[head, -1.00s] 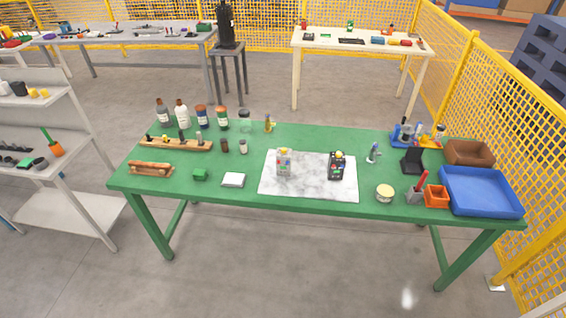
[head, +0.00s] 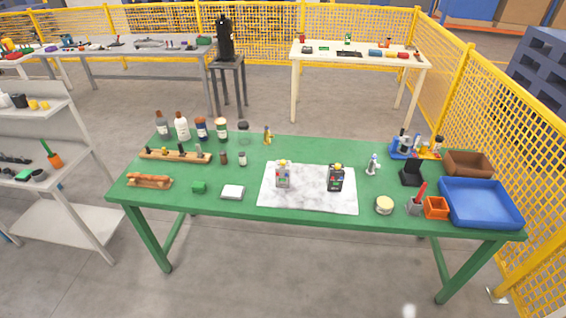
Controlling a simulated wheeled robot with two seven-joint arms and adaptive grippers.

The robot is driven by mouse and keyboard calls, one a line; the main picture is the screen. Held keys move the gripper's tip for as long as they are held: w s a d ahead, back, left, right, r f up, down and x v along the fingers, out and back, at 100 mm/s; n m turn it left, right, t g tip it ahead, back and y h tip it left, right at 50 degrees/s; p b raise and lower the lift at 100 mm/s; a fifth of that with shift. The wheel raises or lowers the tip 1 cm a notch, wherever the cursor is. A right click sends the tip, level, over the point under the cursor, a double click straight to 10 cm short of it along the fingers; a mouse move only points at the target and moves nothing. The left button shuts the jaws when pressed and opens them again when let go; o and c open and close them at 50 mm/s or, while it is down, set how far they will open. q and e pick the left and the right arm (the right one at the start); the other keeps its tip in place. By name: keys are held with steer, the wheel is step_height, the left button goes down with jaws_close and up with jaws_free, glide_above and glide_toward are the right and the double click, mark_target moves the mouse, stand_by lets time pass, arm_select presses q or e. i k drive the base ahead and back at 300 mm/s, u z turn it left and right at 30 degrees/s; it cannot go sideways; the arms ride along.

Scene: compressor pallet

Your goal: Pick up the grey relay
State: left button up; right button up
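A grey relay (head: 283,174), a small upright block with coloured marks on its front, stands on the white marbled mat (head: 308,201) on the green table (head: 220,208). A similar black block (head: 335,178) stands to its right on the same mat, with a gap between them. Neither of my grippers is in the head view.
Bottles (head: 201,129) and a wooden rack (head: 175,156) stand at the back left of the table. A blue tray (head: 481,203), an orange bin (head: 436,208) and a brown bin (head: 469,163) stand at the right.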

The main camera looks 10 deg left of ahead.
mark_target(281, 182)
steer(key=u, duration=0.5)
steer(key=i, duration=1.6)
steer(key=z, duration=0.45)
steer(key=k, duration=0.5)
steer(key=z, duration=0.05)
